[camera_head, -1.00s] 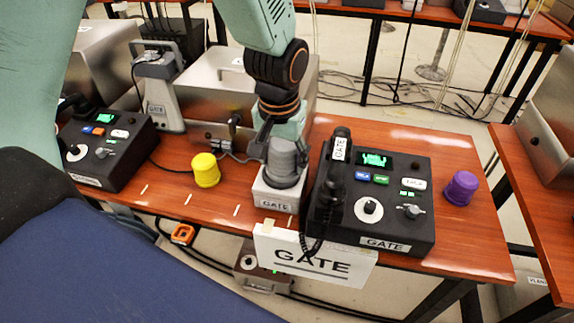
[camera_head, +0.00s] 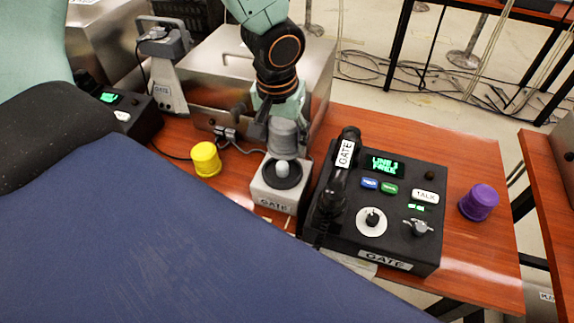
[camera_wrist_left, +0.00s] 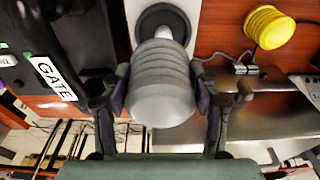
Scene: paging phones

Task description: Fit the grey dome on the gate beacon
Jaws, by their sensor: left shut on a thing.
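My left gripper (camera_head: 284,122) is shut on the grey ribbed dome (camera_head: 284,138). In the left wrist view the dome (camera_wrist_left: 160,88) sits between the two fingers (camera_wrist_left: 160,95). The gate beacon (camera_head: 268,198) is a pale box labelled GATE with a black ring and a small light bulb on top. In the head view the dome is just above and behind the bulb, which shows below the dome's rim. In the left wrist view the dome overlaps the edge of the beacon's black ring (camera_wrist_left: 150,18). I cannot tell whether they touch. My right gripper is not in view.
The black GATE paging phone (camera_head: 400,215) with its handset stands close to the right of the beacon. A yellow dome (camera_head: 206,159) stands to the left and a purple dome (camera_head: 479,202) at the far right. A steel case (camera_head: 225,75) is behind.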

